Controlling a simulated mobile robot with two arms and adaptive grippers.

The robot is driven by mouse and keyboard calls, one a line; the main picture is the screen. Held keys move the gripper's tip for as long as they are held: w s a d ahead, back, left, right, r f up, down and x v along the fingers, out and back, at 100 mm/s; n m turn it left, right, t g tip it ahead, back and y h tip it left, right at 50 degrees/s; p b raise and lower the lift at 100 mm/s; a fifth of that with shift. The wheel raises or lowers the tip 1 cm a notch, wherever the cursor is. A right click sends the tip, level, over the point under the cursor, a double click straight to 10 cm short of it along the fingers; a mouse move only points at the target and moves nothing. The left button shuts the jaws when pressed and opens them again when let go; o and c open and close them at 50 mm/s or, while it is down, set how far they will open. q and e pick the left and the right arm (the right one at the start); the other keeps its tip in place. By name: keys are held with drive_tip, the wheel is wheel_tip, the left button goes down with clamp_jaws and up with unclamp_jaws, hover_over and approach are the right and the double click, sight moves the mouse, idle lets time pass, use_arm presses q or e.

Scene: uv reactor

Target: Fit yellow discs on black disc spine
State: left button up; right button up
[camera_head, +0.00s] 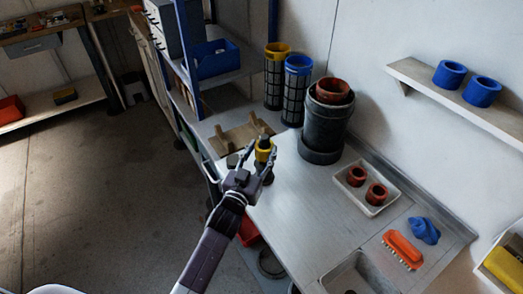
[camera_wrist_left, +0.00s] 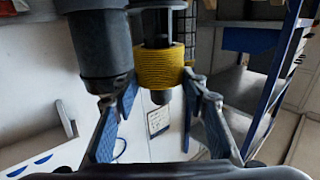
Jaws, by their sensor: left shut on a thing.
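A yellow ribbed disc (camera_head: 264,155) is between the fingers of my left gripper (camera_head: 257,163), near the left end of the grey worktop. The gripper is shut on it. In the left wrist view the yellow disc (camera_wrist_left: 160,62) sits between the two blue-padded fingers (camera_wrist_left: 160,85). A dark shaft (camera_wrist_left: 160,97) shows on both sides of the disc, in line with it; I cannot tell how firmly they are joined. My right gripper is not in view.
A dark pot (camera_head: 325,120) holding a red ring stands behind, beside blue-topped (camera_head: 298,90) and yellow-topped (camera_head: 275,80) mesh cylinders. A brown wooden cradle (camera_head: 240,137) lies left. A white tray (camera_head: 352,189) holds red rings. An orange brush (camera_head: 403,249) lies right. The middle worktop is clear.

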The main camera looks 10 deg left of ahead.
sight(261, 160)
use_arm(q)
drive_tip(key=shift+f+b, duration=1.35)
drive_tip(key=shift+f, duration=0.45)
drive_tip(key=o, duration=1.2)
drive_tip(key=shift+s+f, duration=0.1)
drive_tip(key=shift+s, duration=0.35)
drive_tip(key=s, duration=0.3)
drive_tip(key=s+a, duration=0.1)
drive_tip(key=s, duration=0.7)
drive_tip(key=shift+a, duration=0.25)
